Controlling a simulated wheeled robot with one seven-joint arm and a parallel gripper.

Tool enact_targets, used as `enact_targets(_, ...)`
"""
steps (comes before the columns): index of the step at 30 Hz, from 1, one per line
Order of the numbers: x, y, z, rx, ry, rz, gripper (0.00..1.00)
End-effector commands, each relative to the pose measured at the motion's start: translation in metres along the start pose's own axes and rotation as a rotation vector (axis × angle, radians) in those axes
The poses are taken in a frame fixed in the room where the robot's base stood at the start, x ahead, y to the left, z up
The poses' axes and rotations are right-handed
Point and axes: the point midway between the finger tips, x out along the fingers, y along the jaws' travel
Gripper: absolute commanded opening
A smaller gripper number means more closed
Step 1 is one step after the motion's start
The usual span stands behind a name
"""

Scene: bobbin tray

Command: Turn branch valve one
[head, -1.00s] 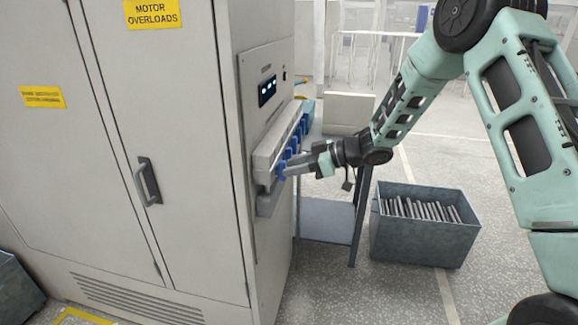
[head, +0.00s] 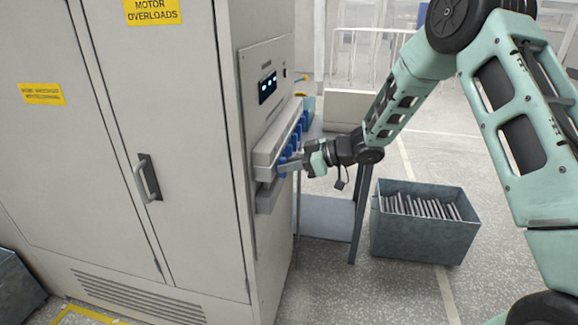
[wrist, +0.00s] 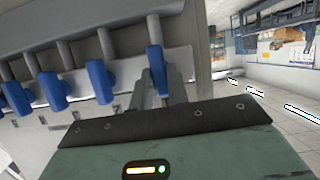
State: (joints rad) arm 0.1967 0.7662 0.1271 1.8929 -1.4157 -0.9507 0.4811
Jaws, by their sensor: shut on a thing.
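A row of blue valve handles (head: 297,137) sits along a light grey manifold (head: 268,158) on the side of the cabinet. In the wrist view several blue handles (wrist: 100,82) hang from grey pipes. My gripper (head: 284,165) is at the near end of the row in the head view. In the wrist view its fingers (wrist: 158,88) stand on both sides of the rightmost blue handle (wrist: 157,62), and they are shut on it. The fingers hide part of this handle. No readable number shows which valve is branch valve one.
The large grey cabinet (head: 185,235) fills the left, with a display panel (head: 267,86) above the manifold. A grey bin (head: 425,245) of flat plates stands on the floor at right. A low blue-grey shelf (head: 327,218) is below my gripper. The floor between is open.

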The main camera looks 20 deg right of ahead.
Motion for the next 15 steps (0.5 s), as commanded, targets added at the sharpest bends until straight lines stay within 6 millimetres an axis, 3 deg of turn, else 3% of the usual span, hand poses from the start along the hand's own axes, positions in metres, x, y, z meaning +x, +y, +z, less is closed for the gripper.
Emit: enact_targets(15, 0.0035, -0.0050, 0.0087, -0.329, 0.000, 0.137, 0.00)
